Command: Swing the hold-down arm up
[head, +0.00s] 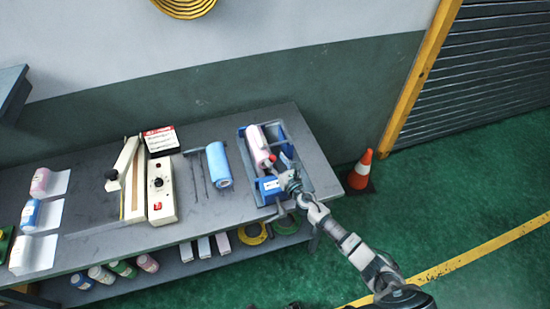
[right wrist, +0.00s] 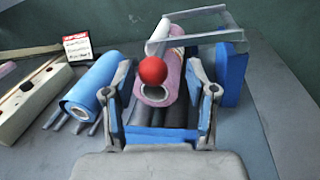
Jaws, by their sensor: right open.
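The hold-down arm is a grey metal frame (right wrist: 195,40) with a red ball knob (right wrist: 152,70) at its near end. It lies down over a pink film roll (right wrist: 172,82), which also shows in the head view (head: 258,146). The roll sits in a blue film stand (head: 304,172) at the right of the table. My right gripper (head: 284,171) is open over the stand's near side. In the right wrist view its fingers stand either side of the knob, with no clear contact. My left gripper is not in view.
A blue roll (head: 218,166) and thin rods lie left of the stand on the grey table (head: 245,118). A cream sealer (head: 161,190) and a red-and-white sign (head: 161,141) are farther left. An orange cone (head: 361,170) stands on the floor to the right.

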